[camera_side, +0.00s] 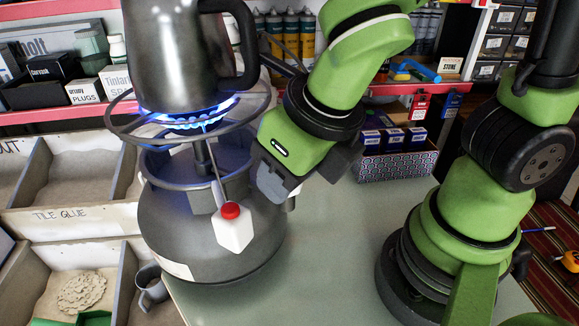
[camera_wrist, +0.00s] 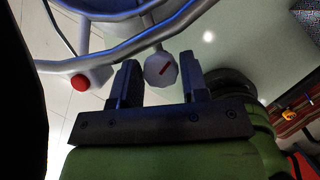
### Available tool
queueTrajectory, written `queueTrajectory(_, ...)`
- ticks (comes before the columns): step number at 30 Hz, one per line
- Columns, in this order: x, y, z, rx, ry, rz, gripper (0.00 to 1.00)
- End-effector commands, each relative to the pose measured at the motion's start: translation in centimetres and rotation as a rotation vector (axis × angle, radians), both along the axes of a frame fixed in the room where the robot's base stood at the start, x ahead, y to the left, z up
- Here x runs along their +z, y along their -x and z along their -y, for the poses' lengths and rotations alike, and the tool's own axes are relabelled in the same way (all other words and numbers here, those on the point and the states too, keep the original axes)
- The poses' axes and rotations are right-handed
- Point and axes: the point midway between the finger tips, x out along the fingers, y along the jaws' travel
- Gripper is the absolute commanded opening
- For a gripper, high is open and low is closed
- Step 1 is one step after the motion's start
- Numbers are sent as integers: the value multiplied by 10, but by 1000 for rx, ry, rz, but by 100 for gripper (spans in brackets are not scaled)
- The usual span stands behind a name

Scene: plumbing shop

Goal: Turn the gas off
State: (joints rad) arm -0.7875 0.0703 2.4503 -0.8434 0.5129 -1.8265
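A gas burner (camera_side: 195,178) sits on a round grey gas cylinder (camera_side: 205,245), with a blue flame (camera_side: 190,120) lit under a metal kettle (camera_side: 185,60). In the wrist view, a pale knob (camera_wrist: 161,70) with a red mark lies between and just beyond the fingertips of my gripper (camera_wrist: 158,62). The fingers are apart, with a gap on each side of the knob; contact does not show. In the side view, my gripper (camera_side: 284,190) is at the right of the burner and hides most or all of the knob.
A small white bottle with a red cap (camera_side: 232,228) hangs at the burner's front; its red cap shows left of my fingers in the wrist view (camera_wrist: 80,83). The burner's ring (camera_side: 118,127) is close above my gripper. Bare green tabletop (camera_side: 330,265) lies to the right.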

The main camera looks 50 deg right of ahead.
Motion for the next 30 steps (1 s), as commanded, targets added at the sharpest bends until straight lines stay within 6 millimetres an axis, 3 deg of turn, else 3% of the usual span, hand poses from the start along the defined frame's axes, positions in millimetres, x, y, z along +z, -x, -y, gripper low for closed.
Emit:
queueTrajectory(1,0,0,0,0,0,0,30)
queueTrajectory(3,0,0,0,0,0,0,13)
queueTrajectory(4,0,0,0,0,0,0,12)
queueTrajectory(14,0,0,-1,-50,0,0,12)
queueTrajectory(30,0,0,-2,-417,0,-1,12)
